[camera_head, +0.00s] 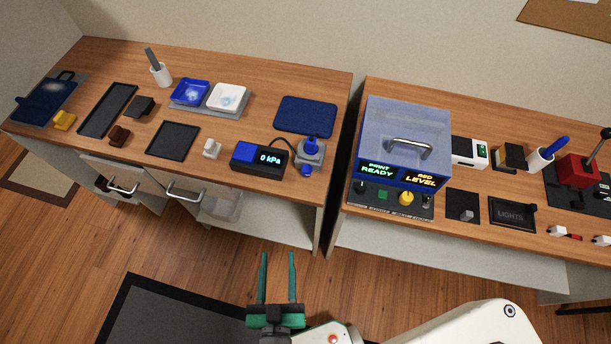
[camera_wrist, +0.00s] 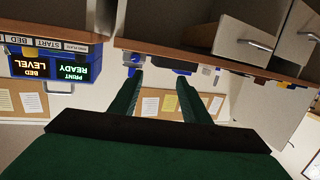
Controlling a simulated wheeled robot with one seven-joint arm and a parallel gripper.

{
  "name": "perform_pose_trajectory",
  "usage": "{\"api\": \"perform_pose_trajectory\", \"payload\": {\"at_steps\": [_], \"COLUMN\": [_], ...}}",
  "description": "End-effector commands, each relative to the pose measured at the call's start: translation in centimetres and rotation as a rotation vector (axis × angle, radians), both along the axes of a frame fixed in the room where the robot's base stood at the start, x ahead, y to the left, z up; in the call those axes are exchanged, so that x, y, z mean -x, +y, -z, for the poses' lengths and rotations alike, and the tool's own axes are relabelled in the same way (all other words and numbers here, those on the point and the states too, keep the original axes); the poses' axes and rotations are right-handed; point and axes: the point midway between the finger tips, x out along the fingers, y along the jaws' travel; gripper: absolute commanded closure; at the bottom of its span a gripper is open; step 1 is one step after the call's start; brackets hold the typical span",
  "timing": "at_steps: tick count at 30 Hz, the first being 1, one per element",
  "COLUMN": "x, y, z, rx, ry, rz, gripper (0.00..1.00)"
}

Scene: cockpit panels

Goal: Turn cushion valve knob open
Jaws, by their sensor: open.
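A grey device (camera_head: 313,157) stands near the front right corner of the left table. It has an upright blue part (camera_head: 312,143) on top and a smaller blue knob (camera_head: 306,170) at its front. I cannot tell which is the valve knob. A cable joins it to a dark gauge box (camera_head: 259,159) reading "0 kPa". A dark blue cushion (camera_head: 306,117) lies flat behind it. My gripper (camera_head: 278,254) is open and empty, in front of the tables and apart from the device.
A blue see-through printer box (camera_head: 408,135) with a handle stands on the right table, past a narrow gap. A small white object (camera_head: 211,149) and a black tray (camera_head: 173,141) lie left of the gauge.

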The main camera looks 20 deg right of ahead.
Motion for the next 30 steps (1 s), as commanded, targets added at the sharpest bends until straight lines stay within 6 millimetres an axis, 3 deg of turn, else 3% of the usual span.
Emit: {"api": "perform_pose_trajectory", "payload": {"at_steps": [6, 12, 23, 30], "x": [-5.8, -9.7, -12.4, -15.2], "y": [-2.9, -6.3, -8.9, -11.0], "z": [0.7, 0.6, 0.4, 0.4], "rx": [0.071, 0.140, 0.189, 0.188], "ry": [-0.042, -0.059, -0.064, -0.065], "rz": [0.153, 0.253, 0.302, 0.302], "gripper": [0.57, 0.57, 0.57, 0.57]}}
